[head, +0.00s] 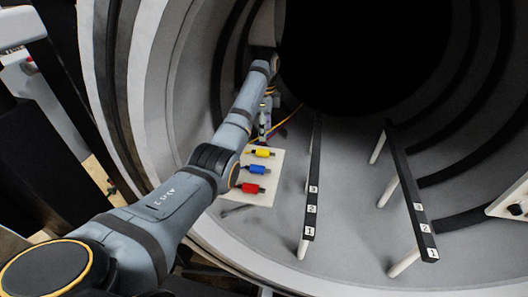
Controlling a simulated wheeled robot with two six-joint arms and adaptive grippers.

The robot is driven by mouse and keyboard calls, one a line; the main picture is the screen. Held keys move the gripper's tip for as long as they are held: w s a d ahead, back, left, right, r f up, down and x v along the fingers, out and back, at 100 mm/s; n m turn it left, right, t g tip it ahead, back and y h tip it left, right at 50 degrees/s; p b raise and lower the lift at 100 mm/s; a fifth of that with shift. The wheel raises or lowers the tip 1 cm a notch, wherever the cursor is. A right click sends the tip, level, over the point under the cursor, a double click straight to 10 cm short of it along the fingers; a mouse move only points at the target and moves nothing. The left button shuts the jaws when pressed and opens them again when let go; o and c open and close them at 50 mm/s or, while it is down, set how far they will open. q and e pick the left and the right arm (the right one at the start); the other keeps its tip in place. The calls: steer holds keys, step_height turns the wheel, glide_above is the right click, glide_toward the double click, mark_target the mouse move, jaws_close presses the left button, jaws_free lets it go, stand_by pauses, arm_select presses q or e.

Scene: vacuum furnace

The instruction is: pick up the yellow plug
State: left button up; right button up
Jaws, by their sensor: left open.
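The yellow plug (262,153) lies on a pale plate inside the round furnace chamber, at the far end of a row of plugs. A blue plug (257,169) and a red plug (250,188) lie nearer on the same plate. My left arm reaches in from the lower left and bends down at the wrist. My left gripper (263,136) is open, just beyond and above the yellow plug, and looks empty. It is small here, so I cannot tell the exact gap to the plug. My right gripper is not in view.
The pale plate (272,187) sits on the chamber floor. Two dark rails (314,185) (407,190) on white posts, with numbered labels, stand to its right. Thin coloured cables (286,121) run behind the gripper. A dark rod (237,210) lies near the plate. Clear floor lies between the rails.

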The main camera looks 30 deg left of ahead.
mark_target(264, 150)
arm_select(q)
steer(key=f+b, duration=0.3)
steer(key=shift+s+d+f, duration=0.1)
steer(key=shift+s+f, duration=0.15)
steer(key=shift+f, duration=0.05)
steer(key=f, duration=0.1)
steer(key=f+b, duration=0.1)
steer(key=w+f+b, duration=0.1)
steer(key=shift+a+f, duration=0.25)
steer(key=shift+a, duration=0.1)
steer(key=shift+s+p, duration=0.2)
steer(key=shift+p, duration=0.65)
step_height(264, 150, down, 2)
steer(key=shift+f, duration=0.2)
steer(key=shift+w+a+f, duration=0.1)
steer(key=shift+w+f, duration=0.05)
steer(key=shift+f, duration=0.15)
steer(key=shift+r, duration=0.1)
steer(key=c, duration=0.5)
jaws_close()
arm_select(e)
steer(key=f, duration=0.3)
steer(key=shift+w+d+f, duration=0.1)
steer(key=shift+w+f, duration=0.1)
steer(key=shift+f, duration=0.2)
